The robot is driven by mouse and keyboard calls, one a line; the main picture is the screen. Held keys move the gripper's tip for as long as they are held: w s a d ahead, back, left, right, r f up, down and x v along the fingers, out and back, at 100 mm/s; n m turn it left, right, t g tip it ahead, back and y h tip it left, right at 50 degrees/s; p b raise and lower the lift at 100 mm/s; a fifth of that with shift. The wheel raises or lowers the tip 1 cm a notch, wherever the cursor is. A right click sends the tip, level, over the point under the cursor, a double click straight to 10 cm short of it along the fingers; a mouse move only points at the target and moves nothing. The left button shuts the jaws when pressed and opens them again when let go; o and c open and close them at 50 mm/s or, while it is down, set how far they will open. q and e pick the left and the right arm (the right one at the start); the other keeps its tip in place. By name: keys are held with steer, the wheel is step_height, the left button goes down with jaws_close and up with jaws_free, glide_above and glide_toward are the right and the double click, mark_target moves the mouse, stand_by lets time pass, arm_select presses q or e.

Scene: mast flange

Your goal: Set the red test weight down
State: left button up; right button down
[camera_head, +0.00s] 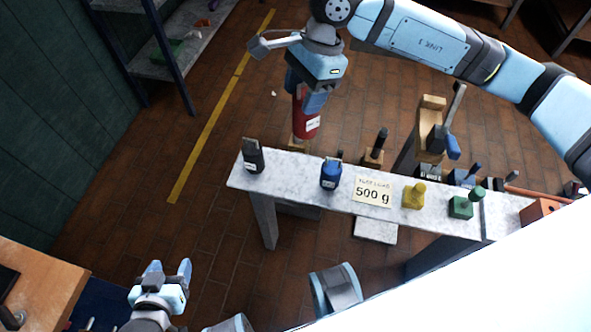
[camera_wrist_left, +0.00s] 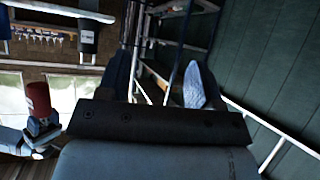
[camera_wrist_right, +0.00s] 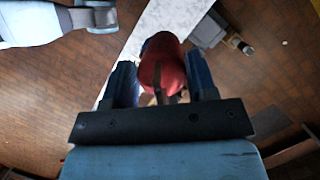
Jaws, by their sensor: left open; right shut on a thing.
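The red test weight (camera_head: 307,124) is a red cylinder with a white label. My right gripper (camera_head: 312,103) is shut on it and holds it near the far edge of the pale stone-topped bench (camera_head: 290,168), between a black weight and a blue weight. In the right wrist view the red weight (camera_wrist_right: 162,68) sits between the two fingers; its far end is hidden. The red weight (camera_wrist_left: 38,97) also shows at the left of the left wrist view. My left gripper (camera_head: 168,272) is open and empty, low on the left, in front of the bench.
A wooden table (camera_head: 45,280) is at lower left. A shelf rack (camera_head: 175,50) stands at upper left.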

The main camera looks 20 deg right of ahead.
arm_select(q)
steer(key=shift+w+d+r+b, duration=0.1)
steer(key=shift+w+d+b, duration=0.1)
steer(key=shift+b, duration=0.65)
arm_select(e)
step_height(320, 180, down, 19)
arm_select(q)
steer(key=shift+t, duration=0.3)
arm_select(e)
steer(key=shift+f, duration=0.1)
steer(key=shift+c, duration=2.2)
jaws_free()
